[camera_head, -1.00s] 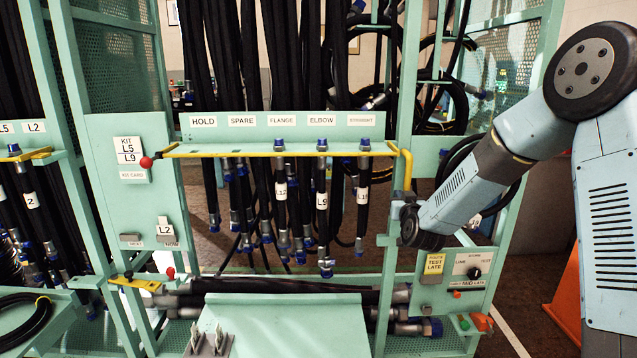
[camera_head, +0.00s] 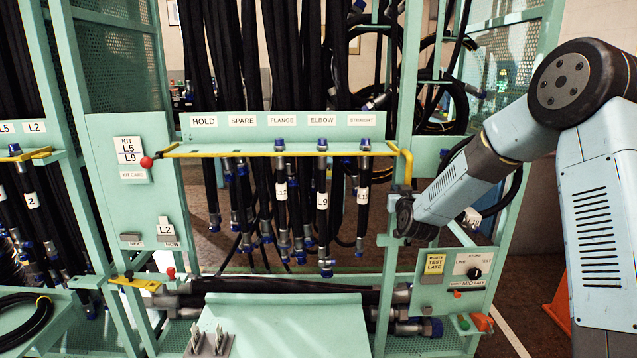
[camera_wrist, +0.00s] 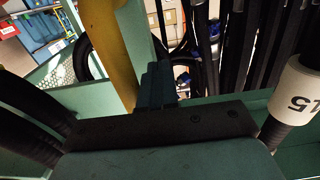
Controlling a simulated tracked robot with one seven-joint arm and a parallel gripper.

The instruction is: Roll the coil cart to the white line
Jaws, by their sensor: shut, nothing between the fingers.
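My gripper (camera_head: 394,201) is at the right post of the green rack in the head view, just below the bent right end of the yellow bar (camera_head: 404,165). In the wrist view its dark fingers (camera_wrist: 158,84) are together with nothing between them, beside the yellow bar (camera_wrist: 108,45). Coiled black hoses (camera_head: 435,112) show behind the rack at right; they may belong to the coil cart, but its frame cannot be told apart. A white line (camera_head: 511,338) on the floor shows at the lower right, partly cut off by the picture edge.
Labelled hoses (camera_head: 321,200) hang from the yellow bar, close left of my gripper. A switch panel (camera_head: 469,266) and a green post stand close by. An orange object (camera_head: 559,303) stands on the floor at right. A green sloped plate (camera_head: 285,325) fills the low front.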

